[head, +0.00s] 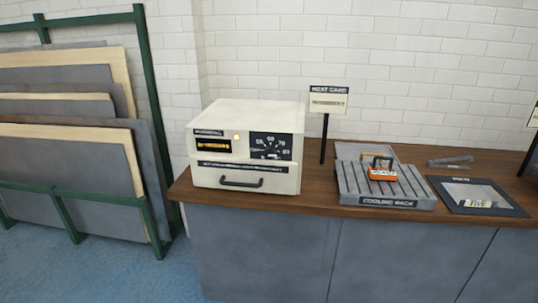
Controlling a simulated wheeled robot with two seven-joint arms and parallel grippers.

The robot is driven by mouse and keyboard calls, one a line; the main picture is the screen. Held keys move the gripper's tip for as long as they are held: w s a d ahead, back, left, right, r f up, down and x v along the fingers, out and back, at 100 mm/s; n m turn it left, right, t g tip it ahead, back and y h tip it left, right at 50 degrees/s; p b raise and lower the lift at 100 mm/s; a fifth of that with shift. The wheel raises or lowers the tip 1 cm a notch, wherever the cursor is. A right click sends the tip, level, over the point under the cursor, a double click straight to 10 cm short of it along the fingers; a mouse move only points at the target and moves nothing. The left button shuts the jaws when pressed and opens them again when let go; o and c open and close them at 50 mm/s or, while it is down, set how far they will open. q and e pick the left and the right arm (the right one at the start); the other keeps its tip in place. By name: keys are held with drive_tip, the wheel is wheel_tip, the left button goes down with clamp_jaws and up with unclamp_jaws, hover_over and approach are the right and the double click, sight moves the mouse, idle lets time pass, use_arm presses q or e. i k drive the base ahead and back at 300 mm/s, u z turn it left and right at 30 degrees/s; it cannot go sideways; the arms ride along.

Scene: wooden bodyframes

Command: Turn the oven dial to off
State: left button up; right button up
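The oven (247,148) is a cream box at the left end of the wooden counter. Its front has a dark dial panel (271,147) at the upper right with white numbers and a pale pointer or knob, too small to read exactly. A small dark window (211,145) with an orange glow is at the upper left of the front, with a small yellowish light (236,137) beside it. A dark handle (241,183) crosses the lower drawer, which looks closed. Neither of my grippers shows in the head view.
A grey cooling rack (350,192) with an orange, black-handled object (382,172) stands right of the oven. A dark-framed mat (450,189) lies further right. A green rack (150,110) with panels stands left. Counter front is clear.

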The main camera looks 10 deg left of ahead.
sight(270, 151)
drive_tip(key=k, duration=0.55)
drive_tip(key=z, duration=1.1)
drive_tip(key=i, duration=1.6)
drive_tip(key=u, duration=0.55)
